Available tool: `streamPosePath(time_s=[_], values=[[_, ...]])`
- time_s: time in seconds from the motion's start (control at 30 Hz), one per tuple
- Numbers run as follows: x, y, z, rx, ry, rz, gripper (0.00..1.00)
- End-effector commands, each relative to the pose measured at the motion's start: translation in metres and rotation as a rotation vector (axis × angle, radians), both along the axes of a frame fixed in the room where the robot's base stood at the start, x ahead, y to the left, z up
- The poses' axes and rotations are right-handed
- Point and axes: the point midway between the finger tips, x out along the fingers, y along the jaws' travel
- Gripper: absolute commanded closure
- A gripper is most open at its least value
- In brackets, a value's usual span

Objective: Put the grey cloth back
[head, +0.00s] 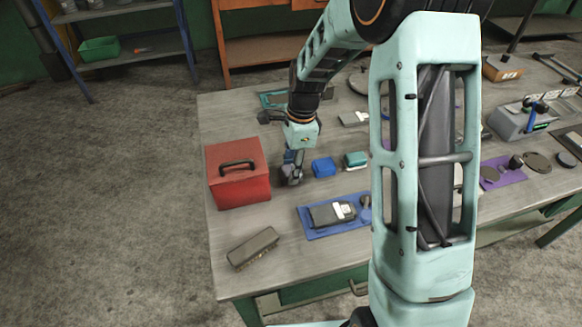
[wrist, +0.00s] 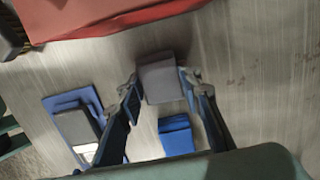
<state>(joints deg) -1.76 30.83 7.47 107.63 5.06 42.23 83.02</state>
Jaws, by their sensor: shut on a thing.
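The grey cloth (wrist: 162,80) is a small folded grey block in the wrist view, between the two fingers of my gripper (wrist: 160,84). In the head view my gripper (head: 292,168) points down just right of the red box, and the cloth (head: 292,179) shows only as a small dark patch at the fingertips. My gripper is shut on the cloth. I cannot tell whether the cloth touches the table. A blue folded cloth (head: 323,167) lies close to the right of it, and it also shows in the wrist view (wrist: 176,136).
The red box (head: 238,172) with a black handle stands close at left. A blue mat (head: 318,232) with a dark device lies in front. A teal block (head: 355,159) stands beyond the blue cloth. A long dark block (head: 252,248) lies at the table's near left. My arm hides the table's middle.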

Motion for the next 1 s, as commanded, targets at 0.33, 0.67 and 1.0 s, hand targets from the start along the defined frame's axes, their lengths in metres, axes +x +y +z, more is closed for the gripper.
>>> streamPosePath(time_s=[0.33,0.67,1.0], values=[[0.000,0.000,-0.003,0.000,0.000,0.001,0.50],[0.000,0.000,0.002,0.000,-0.001,0.000,0.50],[0.003,-0.007,0.064,0.000,-0.006,0.000,0.50]])
